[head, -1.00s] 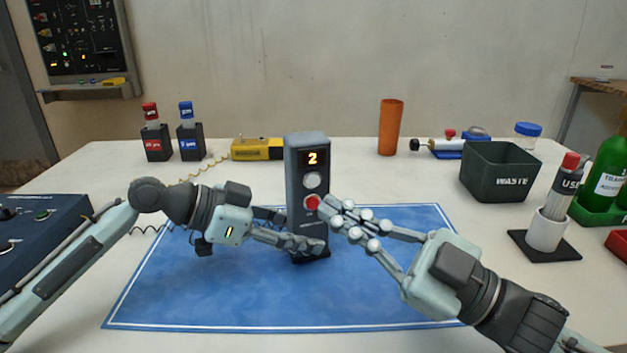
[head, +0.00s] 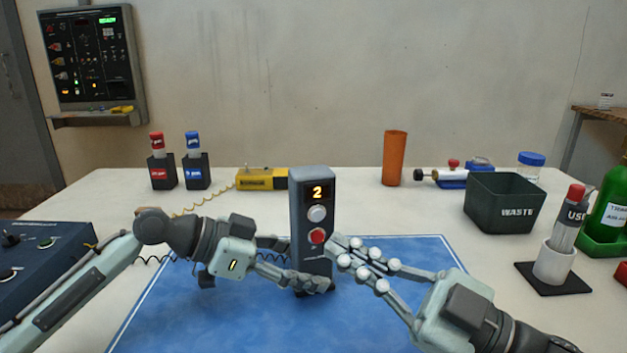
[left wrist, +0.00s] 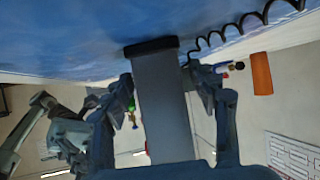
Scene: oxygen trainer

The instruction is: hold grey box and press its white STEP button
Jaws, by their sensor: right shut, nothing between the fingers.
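The grey box (head: 311,215) stands upright on the blue mat (head: 210,310). Its display shows an orange 2, with a white button (head: 317,213) below it and a red button (head: 316,236) lower down. My left gripper (head: 312,284) is shut on the lower part of the box. In the left wrist view its fingers lie on both sides of the box (left wrist: 163,110). My right gripper (head: 335,245) is shut and empty. Its fingertips are just right of the red button, at the box's right edge, below the white button. Both buttons are uncovered.
A dark waste bin (head: 500,205), a white holder (head: 553,262) and a green bottle (head: 607,215) stand at right. An orange cup (head: 395,158), a yellow device (head: 262,179) and capped vials stand behind. A blue console (head: 40,265) is at left.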

